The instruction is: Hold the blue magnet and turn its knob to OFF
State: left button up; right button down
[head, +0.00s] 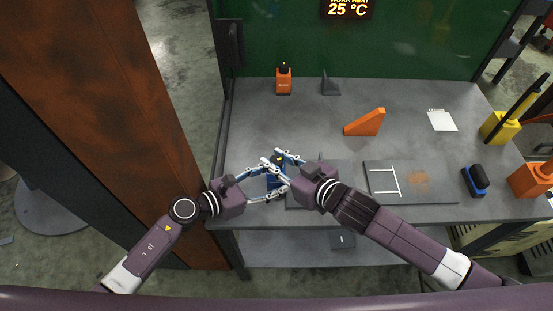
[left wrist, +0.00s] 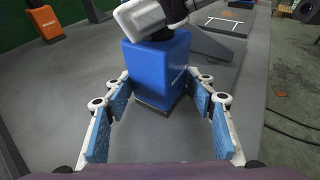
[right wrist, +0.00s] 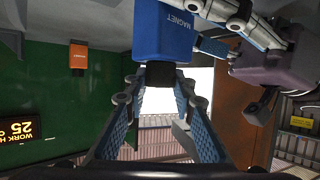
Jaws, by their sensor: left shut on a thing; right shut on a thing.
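The blue magnet (head: 273,184), a box-shaped block lettered MAGNET, stands upright near the table's front left edge. In the left wrist view the magnet (left wrist: 156,72) is between the blue-padded fingers of my left gripper (left wrist: 158,98), which is shut on its sides. My right gripper (right wrist: 160,88) reaches the top of the magnet from the right and is shut on the dark knob (right wrist: 161,73), between its fingertips. In the left wrist view the right gripper's pale finger hides most of the knob. The knob's setting cannot be read.
An orange block (head: 284,82) and a grey bracket (head: 330,86) stand at the back. An orange wedge (head: 366,123), a dark plate with white lines (head: 384,195), a blue-black brush (head: 475,180) and a yellow holder (head: 499,128) are to the right.

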jog(key=shift+a+n+g+y, duration=0.15)
jog(key=shift+n+g+y, duration=0.5)
jog(key=shift+n+g, duration=0.15)
jog(key=shift+a+n+g+y, duration=0.1)
jog(key=shift+n+g+y, duration=0.6)
jog(key=shift+n, duration=0.2)
jog(key=shift+s+a+r+n+g+y, duration=0.15)
jog(key=shift+a+r+n+g+y, duration=0.15)
jog(key=shift+n+g, duration=0.3)
jog(key=shift+w+d+f+n+g+y, duration=0.15)
jog(key=shift+w+d+n+g+y, duration=0.15)
jog(key=shift+n+g, duration=0.5)
jog(key=shift+w+d+f+n+g+y, duration=0.1)
jog(key=shift+d+n+g+y, duration=0.2)
jog(key=shift+n+g, duration=0.45)
jog(key=shift+a+g, duration=0.1)
jog(key=shift+g, duration=0.15)
jog(key=shift+w+n+g, duration=0.1)
jog(key=shift+n+g, duration=0.4)
jog(key=shift+n, duration=0.05)
jog(key=shift+w+d+n+g+y, duration=0.1)
jog(key=shift+n+g+y, duration=0.05)
jog(key=shift+n+g, duration=0.45)
jog(key=shift+w+d+n+g+y, duration=0.1)
jog(key=shift+n+g, duration=0.4)
jog(key=shift+g, duration=0.2)
jog(key=shift+s+f+n+g, duration=0.1)
jog(key=shift+s+n+g, duration=0.05)
jog(key=shift+n+g, duration=0.6)
